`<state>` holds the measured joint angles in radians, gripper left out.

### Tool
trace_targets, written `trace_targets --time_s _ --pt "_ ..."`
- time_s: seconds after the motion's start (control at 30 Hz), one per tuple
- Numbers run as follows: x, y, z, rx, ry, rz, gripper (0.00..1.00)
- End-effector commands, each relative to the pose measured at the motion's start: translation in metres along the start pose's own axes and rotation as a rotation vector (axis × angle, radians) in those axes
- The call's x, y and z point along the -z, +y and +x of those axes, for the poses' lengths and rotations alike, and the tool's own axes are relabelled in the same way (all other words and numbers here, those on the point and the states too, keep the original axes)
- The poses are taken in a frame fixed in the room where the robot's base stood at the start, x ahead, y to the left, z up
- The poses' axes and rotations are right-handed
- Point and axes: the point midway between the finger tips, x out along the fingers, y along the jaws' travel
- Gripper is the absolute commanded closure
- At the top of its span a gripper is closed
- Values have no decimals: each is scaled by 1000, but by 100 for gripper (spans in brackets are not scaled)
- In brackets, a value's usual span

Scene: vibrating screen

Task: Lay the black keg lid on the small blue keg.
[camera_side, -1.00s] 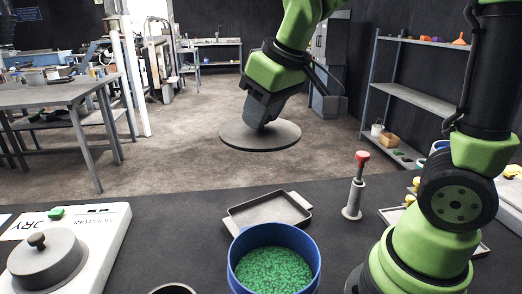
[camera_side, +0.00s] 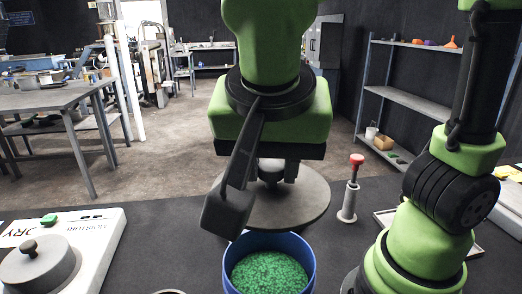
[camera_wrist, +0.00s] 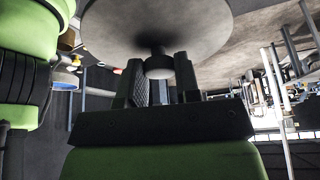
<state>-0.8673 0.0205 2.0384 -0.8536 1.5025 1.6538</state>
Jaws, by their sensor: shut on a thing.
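The black keg lid (camera_side: 302,208) shows as a dark grey round disc, held roughly level above the bench behind the blue keg. My gripper (camera_side: 272,172) is shut on the lid's knob. In the wrist view the fingers of my gripper (camera_wrist: 160,80) sit on both sides of the knob, and the lid (camera_wrist: 120,25) spreads beyond it. The small blue keg (camera_side: 309,262) stands open at the bottom middle, full of green granules (camera_side: 268,273). The lid's near edge appears close to the keg's far rim; the height between them is hard to tell.
A red-topped grey hand tool (camera_side: 350,195) stands right of the lid. A white instrument with a round grey cover (camera_side: 98,235) is at the left. A light tray (camera_side: 385,217) lies partly behind my arm.

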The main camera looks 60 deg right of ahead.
Motion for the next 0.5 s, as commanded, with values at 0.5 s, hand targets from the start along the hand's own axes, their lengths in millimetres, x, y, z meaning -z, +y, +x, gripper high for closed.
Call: trace_targets --time_s 0.5 --pt "-21 0 46 -4 -1 7 94"
